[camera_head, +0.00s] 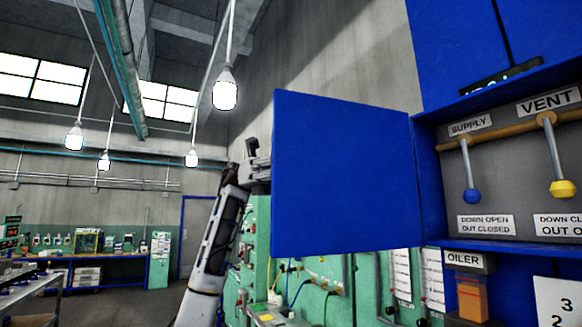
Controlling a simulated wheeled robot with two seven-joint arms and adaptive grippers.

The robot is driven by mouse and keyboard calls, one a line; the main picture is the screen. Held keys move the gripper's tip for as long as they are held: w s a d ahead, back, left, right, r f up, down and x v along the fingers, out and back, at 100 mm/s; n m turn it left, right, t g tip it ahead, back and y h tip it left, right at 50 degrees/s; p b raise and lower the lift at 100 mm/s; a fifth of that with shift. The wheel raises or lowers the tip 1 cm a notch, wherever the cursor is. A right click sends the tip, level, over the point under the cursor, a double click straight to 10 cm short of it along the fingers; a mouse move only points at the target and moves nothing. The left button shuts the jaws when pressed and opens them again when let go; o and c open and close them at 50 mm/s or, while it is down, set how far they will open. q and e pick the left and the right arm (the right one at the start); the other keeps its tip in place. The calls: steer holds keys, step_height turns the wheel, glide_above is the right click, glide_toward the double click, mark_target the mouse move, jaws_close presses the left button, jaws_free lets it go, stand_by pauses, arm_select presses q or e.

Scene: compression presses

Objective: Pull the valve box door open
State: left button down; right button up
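The blue valve box door (343,175) stands swung open to the left of the blue valve box (427,190), joined to it at the door's right edge. The open box shows a blue-knobbed lever (471,190) under a SUPPLY label and a yellow-knobbed lever (561,185) under a VENT label. My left gripper (261,165) is at the door's free left edge, at about mid-height. The door hides part of its fingers, so I cannot tell whether they grip or only touch it. My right gripper is not in view.
Below the box are an oiler (471,295) with an orange reservoir and a white numbered card (557,301). Green machine panels (315,280) stand behind and below the door. Workbenches (100,258) and a blue-framed door (197,238) are far off left, with open floor before them.

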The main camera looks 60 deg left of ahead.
arm_select(q)
steer(key=shift+a, duration=0.1)
stand_by(0.4)
steer(key=c, duration=1.5)
jaws_free()
steer(key=shift+c, duration=0.2)
steer(key=a, duration=1.1)
steer(key=shift+s+a, duration=0.25)
steer(key=shift+a, duration=0.15)
steer(key=shift+a, duration=0.1)
